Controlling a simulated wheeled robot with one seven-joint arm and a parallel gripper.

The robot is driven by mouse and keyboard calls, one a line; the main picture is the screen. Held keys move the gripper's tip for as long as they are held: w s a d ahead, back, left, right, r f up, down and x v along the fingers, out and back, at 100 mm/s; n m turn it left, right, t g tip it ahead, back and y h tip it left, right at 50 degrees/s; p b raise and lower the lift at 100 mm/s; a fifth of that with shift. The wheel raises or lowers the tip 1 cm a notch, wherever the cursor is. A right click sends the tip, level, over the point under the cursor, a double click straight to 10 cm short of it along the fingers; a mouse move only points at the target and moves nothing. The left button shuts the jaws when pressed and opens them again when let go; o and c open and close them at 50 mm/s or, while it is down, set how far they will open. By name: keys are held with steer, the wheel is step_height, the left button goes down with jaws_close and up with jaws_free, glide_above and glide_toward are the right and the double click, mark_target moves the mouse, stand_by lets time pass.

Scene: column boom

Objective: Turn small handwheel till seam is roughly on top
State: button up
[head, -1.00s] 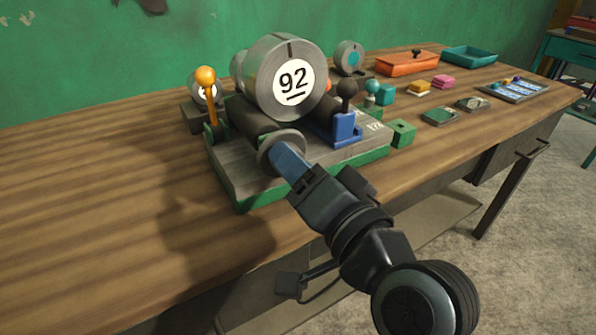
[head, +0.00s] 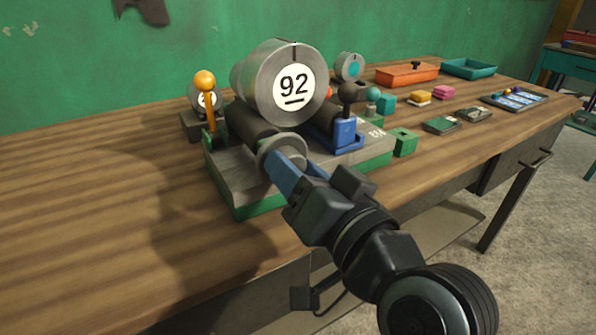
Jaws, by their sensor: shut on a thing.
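The large grey steel drum (head: 262,92), with a white label reading 92, rests on dark rollers (head: 252,130). Its dark seam line (head: 294,53) is at about the top of the front face, and the 92 reads nearly upright. The small grey handwheel (head: 268,146) is at the front end of the left roller. My gripper (head: 279,166) reaches it from the lower right, with its blue fingers shut on the handwheel's front. The fingers hide part of the handwheel.
The roller stand's green-edged base (head: 240,190) sits on a wooden bench (head: 90,190). An orange-knobbed lever (head: 206,90) stands left, and a blue clamp with a black knob (head: 346,120) right. A green block (head: 404,142) is close right. The bench's left side is clear.

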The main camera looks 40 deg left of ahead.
steer(key=shift+f, duration=0.1)
steer(key=o, duration=1.1)
steer(key=shift+c, duration=0.2)
steer(key=shift+d, duration=0.1)
steer(key=v, duration=0.7)
steer(key=shift+s+d, duration=0.15)
steer(key=shift+d, duration=0.1)
steer(key=s+d+f+m+t+h+p, duration=0.2)
steer(key=d+f+h, duration=0.15)
steer(key=d, duration=0.45)
steer(key=s+d+f+m+t+h+p, duration=0.25)
steer(key=d+f, duration=0.25)
steer(key=d, duration=0.4)
steer(key=s+d+f+m+t+h+p, duration=0.1)
steer(key=d+f+m+t+h, duration=0.2)
steer(key=d, duration=0.5)
steer(key=s+d+r+h+p, duration=0.2)
steer(key=s+d, duration=0.3)
steer(key=s, duration=0.5)
steer(key=s+d+r+h+p, duration=0.2)
steer(key=s+d+h, duration=0.3)
steer(key=s, duration=0.5)
steer(key=shift+d+r+h+p, duration=0.3)
steer(key=shift+d+r+p, duration=0.15)
steer(key=shift+r, duration=0.45)
